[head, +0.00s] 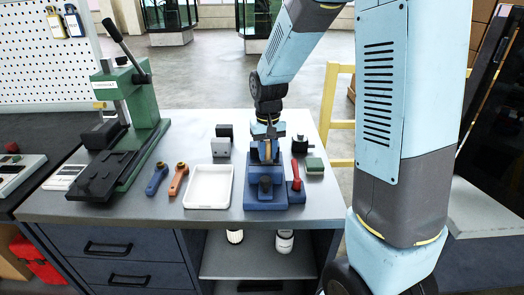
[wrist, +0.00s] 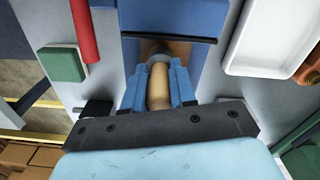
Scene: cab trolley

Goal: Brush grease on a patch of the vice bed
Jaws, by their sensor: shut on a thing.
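The blue vice (head: 265,192) stands on the grey bench top. It also shows in the wrist view, with a blue jaw block (wrist: 175,15) and a darker blue bed strip (wrist: 190,52) beside the brush. My gripper (head: 266,152) is above the back of the vice, pointing down. In the wrist view its blue fingers (wrist: 160,90) are shut on the pale handle of a brush (wrist: 158,85). I cannot make out any grease on the bed.
A white tray (head: 208,187) lies left of the vice, with orange (head: 178,180) and blue (head: 157,180) handled tools beyond it. A red handle (head: 297,174), a green block (head: 314,165) and a dark round item (head: 301,145) are close on the right. A green press (head: 140,130) stands far left.

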